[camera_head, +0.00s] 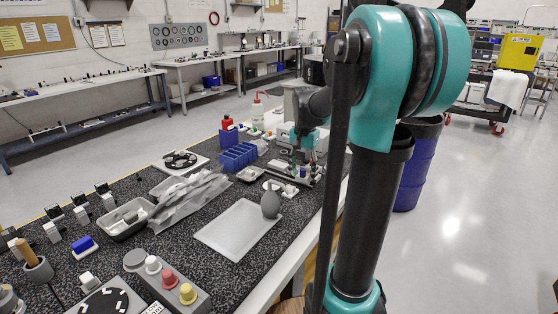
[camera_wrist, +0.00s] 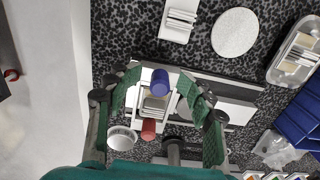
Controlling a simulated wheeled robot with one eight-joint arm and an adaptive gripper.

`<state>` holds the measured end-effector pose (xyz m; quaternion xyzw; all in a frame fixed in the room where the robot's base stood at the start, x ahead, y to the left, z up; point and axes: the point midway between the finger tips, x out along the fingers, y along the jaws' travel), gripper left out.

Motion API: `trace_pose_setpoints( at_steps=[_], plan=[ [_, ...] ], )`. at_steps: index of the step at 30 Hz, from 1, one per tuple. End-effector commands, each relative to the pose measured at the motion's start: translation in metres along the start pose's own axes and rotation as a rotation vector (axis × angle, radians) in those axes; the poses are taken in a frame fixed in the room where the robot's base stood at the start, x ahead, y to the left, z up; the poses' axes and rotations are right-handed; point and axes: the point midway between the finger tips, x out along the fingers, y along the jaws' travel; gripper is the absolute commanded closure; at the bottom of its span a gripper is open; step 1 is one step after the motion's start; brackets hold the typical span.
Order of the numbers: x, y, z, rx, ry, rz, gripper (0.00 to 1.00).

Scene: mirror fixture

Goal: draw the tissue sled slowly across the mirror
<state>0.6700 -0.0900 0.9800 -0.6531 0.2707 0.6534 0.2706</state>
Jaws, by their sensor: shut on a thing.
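My gripper (camera_wrist: 160,100) spans the middle of the wrist view, its green finger pads on either side of a small pale block with layered sheets. This block looks like the tissue sled (camera_wrist: 154,108). A blue round end shows at its far side and a red one at its near side. The pads look close to its sides; the exact contact is hard to see. A flat pale plate, perhaps the mirror (camera_wrist: 235,111), lies behind the right finger, partly hidden. In the head view my gripper (camera_head: 300,150) is small, low over the bench fixture; the sled is not clear there.
Blue bins (camera_head: 237,157) stand left of my gripper, with a small dish (camera_head: 250,175) nearer. A clear tray (camera_wrist: 292,58) and a white disc (camera_wrist: 234,32) lie beyond the fingers. A white bowl (camera_wrist: 121,138) sits near the left finger.

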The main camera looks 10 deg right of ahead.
Motion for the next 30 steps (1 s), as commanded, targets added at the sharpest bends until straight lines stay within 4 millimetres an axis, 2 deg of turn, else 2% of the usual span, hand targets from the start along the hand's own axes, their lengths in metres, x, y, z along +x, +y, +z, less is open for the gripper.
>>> trace_pose_setpoints(
  at_steps=[3,30],
  plan=[
    [-0.006,-0.001,0.000,-0.001,0.000,-0.002,0.66],
    [-0.068,0.000,0.000,0.000,0.000,-0.001,0.66]
  ],
)
